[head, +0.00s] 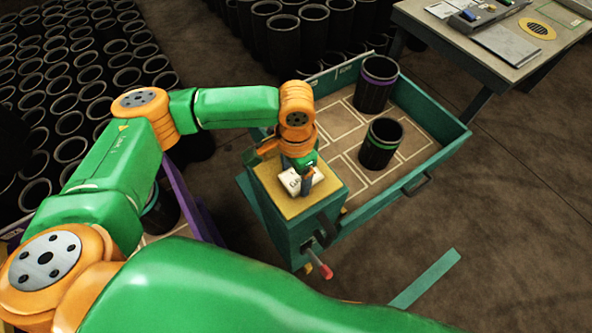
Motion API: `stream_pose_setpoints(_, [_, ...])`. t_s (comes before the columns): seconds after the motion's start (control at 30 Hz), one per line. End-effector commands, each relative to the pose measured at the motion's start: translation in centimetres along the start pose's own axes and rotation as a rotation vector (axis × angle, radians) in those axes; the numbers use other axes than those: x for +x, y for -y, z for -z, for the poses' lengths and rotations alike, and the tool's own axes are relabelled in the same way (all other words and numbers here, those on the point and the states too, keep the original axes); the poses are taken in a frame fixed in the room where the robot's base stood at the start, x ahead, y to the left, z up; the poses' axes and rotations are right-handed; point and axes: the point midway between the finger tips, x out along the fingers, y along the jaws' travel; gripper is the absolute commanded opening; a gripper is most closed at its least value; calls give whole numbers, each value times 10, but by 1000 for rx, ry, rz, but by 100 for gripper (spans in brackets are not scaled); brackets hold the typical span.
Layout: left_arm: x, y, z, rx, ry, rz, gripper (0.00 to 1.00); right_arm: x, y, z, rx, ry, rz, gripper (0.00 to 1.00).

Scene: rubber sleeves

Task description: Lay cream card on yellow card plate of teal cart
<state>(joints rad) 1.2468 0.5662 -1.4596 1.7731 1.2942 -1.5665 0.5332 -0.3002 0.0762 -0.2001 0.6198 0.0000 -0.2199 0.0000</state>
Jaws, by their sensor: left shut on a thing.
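The teal cart (428,165) stands right of centre, with a box-like post at its near left corner. The yellow card plate (272,202) is on top of that post. The cream card (290,187) is at the plate, under my left gripper (306,181). My left gripper is shut on the cream card and points down over the plate. The gripper hides part of the card, and I cannot tell whether the card touches the plate. My right gripper is not in view.
A purple-banded black sleeve (375,90) and a green-banded one (380,146) stand in the cart. A purple cart (196,206) is left of it. Many black sleeves (75,150) fill the left. A table (500,45) is at upper right. A teal strip (425,280) marks open floor.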

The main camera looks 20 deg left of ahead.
Motion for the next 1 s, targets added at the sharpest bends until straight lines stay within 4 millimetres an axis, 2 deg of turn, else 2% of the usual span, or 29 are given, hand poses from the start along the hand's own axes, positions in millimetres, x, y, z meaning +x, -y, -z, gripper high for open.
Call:
stream_pose_setpoints(0.3, [3, 0, 1, 0, -1, -1, 21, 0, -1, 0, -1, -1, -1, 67])
stream_pose_setpoints(0.33, [3, 0, 1, 0, -2, 0, 84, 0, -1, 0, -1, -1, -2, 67])
stream_pose_setpoints(0.4, [3, 0, 1, 0, -2, 0, 100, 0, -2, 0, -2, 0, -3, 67])
stream_pose_setpoints(0.67, [-1, 0, 1, -1, -3, 1, 100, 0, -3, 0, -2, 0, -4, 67])
stream_pose_setpoints(0.77, [-18, 0, 2, -1, -6, 1, 100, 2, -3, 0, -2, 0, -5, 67])
stream_pose_setpoints(1.0, [-86, 0, 2, -1, -7, 1, 100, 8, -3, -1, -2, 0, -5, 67])
